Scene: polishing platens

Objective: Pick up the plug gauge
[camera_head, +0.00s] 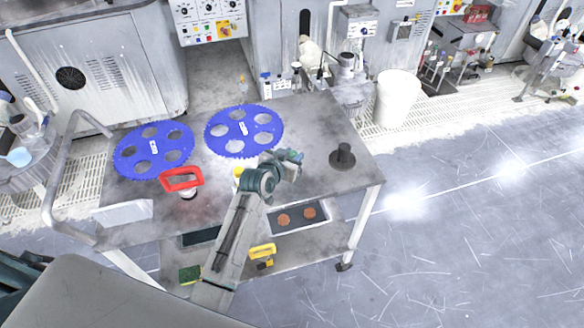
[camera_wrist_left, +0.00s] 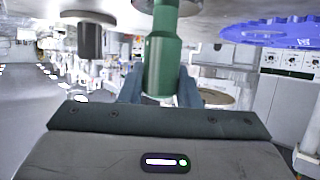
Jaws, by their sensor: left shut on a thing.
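The plug gauge appears to be the green cylinder with a pale metal end in the left wrist view (camera_wrist_left: 163,60). That view is upside down, with the table top along its upper edge. My left gripper (camera_wrist_left: 160,95) is shut on the green body, with a finger on each side. In the head view my left gripper (camera_head: 290,158) is over the right part of the table, and the gauge is mostly hidden there.
A black, stepped cylinder (camera_head: 342,157) stands on the table to the right. Two blue perforated discs (camera_head: 241,145) (camera_head: 150,164) lie at the back and left. A red-handled tool (camera_head: 182,181) stands left of my arm. A white bin (camera_head: 396,97) is behind the table; open floor lies right.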

